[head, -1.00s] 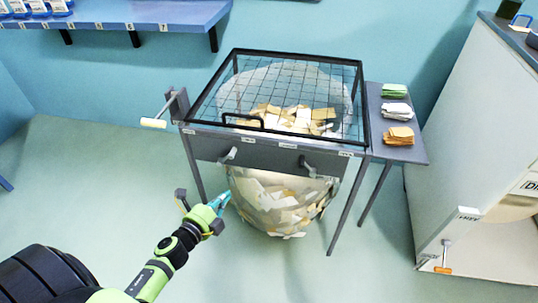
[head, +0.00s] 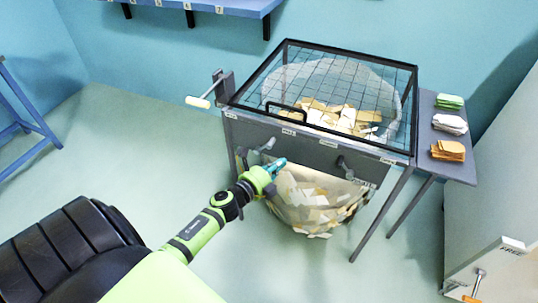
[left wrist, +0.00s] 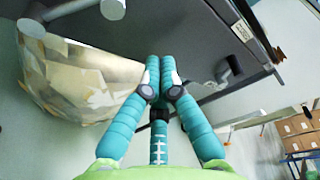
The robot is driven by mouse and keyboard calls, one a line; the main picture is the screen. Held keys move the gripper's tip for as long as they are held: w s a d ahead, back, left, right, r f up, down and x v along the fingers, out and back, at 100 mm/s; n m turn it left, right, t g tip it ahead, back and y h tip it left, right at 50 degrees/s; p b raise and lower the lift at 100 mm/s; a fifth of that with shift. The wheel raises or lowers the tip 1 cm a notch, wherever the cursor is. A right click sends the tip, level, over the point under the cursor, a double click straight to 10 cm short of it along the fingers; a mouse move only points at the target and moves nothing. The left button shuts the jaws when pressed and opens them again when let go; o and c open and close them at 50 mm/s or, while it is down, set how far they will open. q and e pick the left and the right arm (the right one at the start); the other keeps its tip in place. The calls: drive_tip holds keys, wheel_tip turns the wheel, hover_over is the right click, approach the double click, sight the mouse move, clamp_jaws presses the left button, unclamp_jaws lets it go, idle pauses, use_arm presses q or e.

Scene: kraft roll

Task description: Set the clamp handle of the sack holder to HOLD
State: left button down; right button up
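The sack holder (head: 318,150) is a grey stand with a black mesh lid and a bulging clear sack of paper scraps (head: 312,200) below. Small white labels on the panel are too small to read surely. My left gripper (head: 282,162) is just in front of the panel, below and right of the left lever. Its teal fingers (left wrist: 160,65) are together with nothing between them; I see no clear contact. In the left wrist view a grey knob (left wrist: 30,28) is at upper left. My right gripper is out of view.
A pale-handled lever (head: 198,102) sticks out at the stand's left. A side shelf (head: 456,167) holds stacked paper bundles. A white cabinet (head: 500,190) with an orange-tipped handle (head: 474,290) stands right. The floor to the left is open.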

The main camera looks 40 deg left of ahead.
sight(264, 146)
use_arm(q)
drive_tip(key=w, duration=0.3)
drive_tip(key=shift+w+d+f, duration=0.15)
drive_tip(key=shift+w+f, duration=0.1)
drive_tip(key=shift+w, duration=0.1)
drive_tip(key=shift+s+a+r+p, duration=0.2)
drive_tip(key=shift+a+r, duration=0.1)
drive_tip(key=shift+a, duration=0.3)
drive_tip(key=shift+s+a+r+p, duration=0.1)
drive_tip(key=shift+s+a+r, duration=0.15)
drive_tip(key=shift+a, duration=0.35)
drive_tip(key=shift+s+a+r, duration=0.1)
drive_tip(key=shift+a+r, duration=0.1)
drive_tip(key=shift+a, duration=0.1)
drive_tip(key=shift+a+r, duration=0.1)
drive_tip(key=shift+a, duration=0.2)
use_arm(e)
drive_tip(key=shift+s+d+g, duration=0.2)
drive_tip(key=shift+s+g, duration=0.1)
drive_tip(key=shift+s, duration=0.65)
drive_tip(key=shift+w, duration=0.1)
